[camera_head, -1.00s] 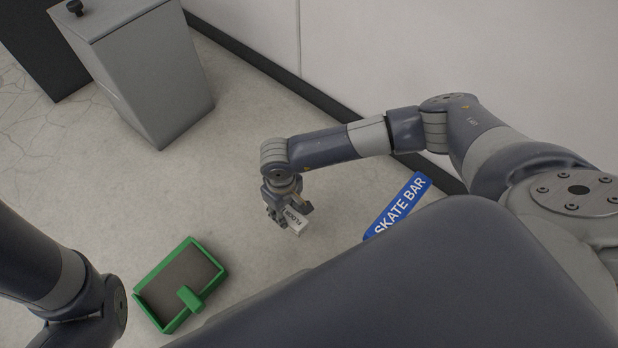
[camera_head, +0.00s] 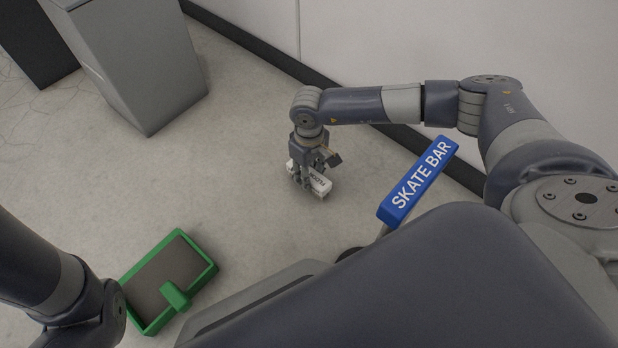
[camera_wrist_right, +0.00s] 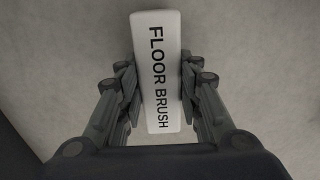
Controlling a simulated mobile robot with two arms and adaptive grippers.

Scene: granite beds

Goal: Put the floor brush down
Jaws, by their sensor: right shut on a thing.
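The floor brush (camera_head: 319,187) is a white block with black lettering, held low over the pale floor at the centre of the head view. My right gripper (camera_head: 314,168) is shut on it from above. In the right wrist view the brush (camera_wrist_right: 157,60) lies lengthwise between the two fingers of the right gripper (camera_wrist_right: 160,92), its "FLOOR BRUSH" label facing the camera. I cannot tell whether its underside touches the floor. My left arm shows at the lower left of the head view, but its gripper is out of view.
A green-rimmed tray (camera_head: 202,249) with a dark inside and a green handle lies on the floor at lower left. A blue "SKATE BAR" (camera_head: 418,182) stands right of the brush. A grey cabinet (camera_head: 140,65) is at upper left. A white wall (camera_head: 400,40) runs behind; floor between is clear.

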